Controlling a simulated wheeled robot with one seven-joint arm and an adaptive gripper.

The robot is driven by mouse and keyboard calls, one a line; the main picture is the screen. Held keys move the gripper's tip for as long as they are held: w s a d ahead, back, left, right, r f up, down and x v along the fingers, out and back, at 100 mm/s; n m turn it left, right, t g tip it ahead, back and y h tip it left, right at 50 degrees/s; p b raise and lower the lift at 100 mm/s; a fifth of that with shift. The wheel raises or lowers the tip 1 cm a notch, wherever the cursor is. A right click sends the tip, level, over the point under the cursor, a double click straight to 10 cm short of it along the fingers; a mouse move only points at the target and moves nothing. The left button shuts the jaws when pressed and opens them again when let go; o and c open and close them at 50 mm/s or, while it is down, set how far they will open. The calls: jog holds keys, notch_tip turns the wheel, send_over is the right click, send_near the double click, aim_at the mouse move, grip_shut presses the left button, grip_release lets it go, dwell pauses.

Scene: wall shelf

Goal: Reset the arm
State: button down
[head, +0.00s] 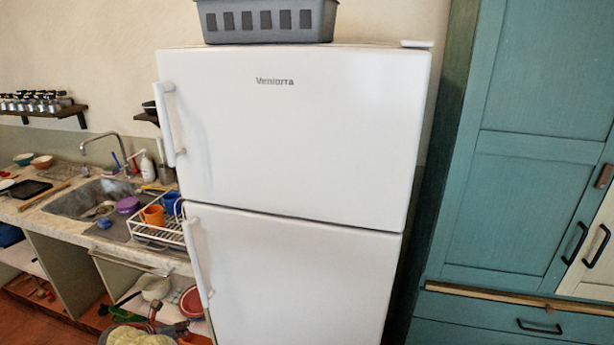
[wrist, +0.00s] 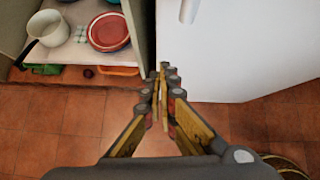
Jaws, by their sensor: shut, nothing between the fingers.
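My gripper (wrist: 164,72) shows in the wrist view, its two fingers drawn together with nothing between them. It points away from the camera over the red tiled floor. The fingertips appear between the open lower cabinet on the left and the white fridge (wrist: 230,45) on the right. I cannot tell whether they touch either. In the head view the fridge (head: 290,140) stands upright in the middle with both doors shut. I cannot clearly make out my gripper in the head view.
A grey basket (head: 268,22) sits on the fridge. Left is a counter with a sink (head: 90,198) and a dish rack (head: 160,232). Below, a white pot (wrist: 48,28) and red dish (wrist: 109,32) are in the open cabinet. A teal cupboard (head: 530,150) stands right. Tiled floor (wrist: 60,130) is visible.

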jog(key=s+a+n+y, duration=0.3)
jog(key=a+n+y, duration=0.55)
jog(key=n, duration=0.75)
jog(key=s+d+r+n+g, duration=0.55)
jog(key=r+n, duration=0.35)
jog(key=n, duration=0.4)
jog(key=s+d+r+n+h, duration=0.2)
jog(key=s+d+r, duration=0.5)
jog(key=d, duration=1.5)
jog(key=s+d+r+n+t+h, duration=0.1)
jog(key=s+d+r, duration=0.6)
jog(key=d, duration=1.5)
jog(key=s+d+r+n+t+h, duration=0.1)
jog(key=s+d+r+n+h, duration=0.3)
jog(key=d, duration=1.8)
jog(key=s+r+n, duration=0.1)
jog(key=s+r, duration=0.2)
jog(key=s, duration=0.1)
jog(key=shift+d+r, duration=0.15)
jog(key=shift+r, duration=0.2)
jog(key=shift+s+t, duration=0.1)
jog(key=shift+t, duration=0.15)
